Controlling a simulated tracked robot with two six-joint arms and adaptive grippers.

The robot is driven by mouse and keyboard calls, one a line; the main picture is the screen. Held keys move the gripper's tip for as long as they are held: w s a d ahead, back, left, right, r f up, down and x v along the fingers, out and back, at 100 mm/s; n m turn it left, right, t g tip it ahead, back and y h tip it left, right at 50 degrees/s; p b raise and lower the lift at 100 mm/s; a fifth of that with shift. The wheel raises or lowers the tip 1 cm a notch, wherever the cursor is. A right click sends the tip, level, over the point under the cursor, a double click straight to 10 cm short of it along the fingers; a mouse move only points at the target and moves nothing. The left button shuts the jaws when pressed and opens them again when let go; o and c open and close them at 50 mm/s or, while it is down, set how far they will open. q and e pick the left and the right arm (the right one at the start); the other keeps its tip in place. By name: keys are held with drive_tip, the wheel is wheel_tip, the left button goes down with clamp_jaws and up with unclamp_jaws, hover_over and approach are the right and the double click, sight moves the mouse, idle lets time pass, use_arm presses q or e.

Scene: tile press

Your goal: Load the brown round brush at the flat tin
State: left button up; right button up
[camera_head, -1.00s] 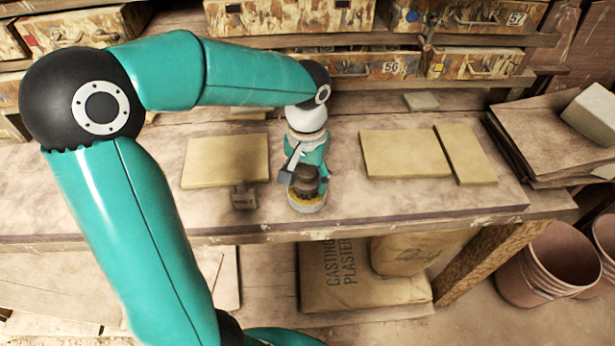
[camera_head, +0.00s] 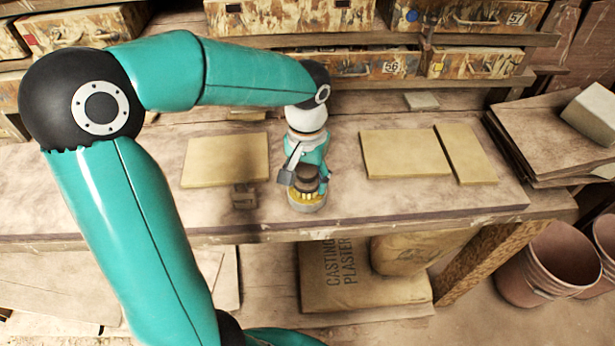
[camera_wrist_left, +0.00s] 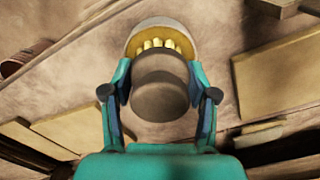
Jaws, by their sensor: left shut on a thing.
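The brown round brush (camera_head: 307,171) is between the fingers of my left gripper (camera_head: 305,178), which is shut on it. In the left wrist view the brush (camera_wrist_left: 160,92) shows as a brown dome between the two teal fingers. The flat tin (camera_head: 307,206) stands at the bench's front edge, directly below the brush. In the left wrist view its pale rim (camera_wrist_left: 133,44) curves beyond the brush. Yellow tooth-like shapes show between brush and rim; I cannot tell whether they are bristles or tin contents. My right gripper is not in view.
Tan tiles (camera_head: 225,160) lie left of the tin, and more tiles (camera_head: 405,153) lie to its right. Drawers (camera_head: 375,66) line the back. Stacked boards (camera_head: 545,130) are at the right.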

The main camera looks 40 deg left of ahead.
sight(307, 168)
use_arm(q)
drive_tip(key=shift+r+p, duration=2.85)
drive_tip(key=shift+r, duration=0.65)
drive_tip(key=shift+f, duration=0.1)
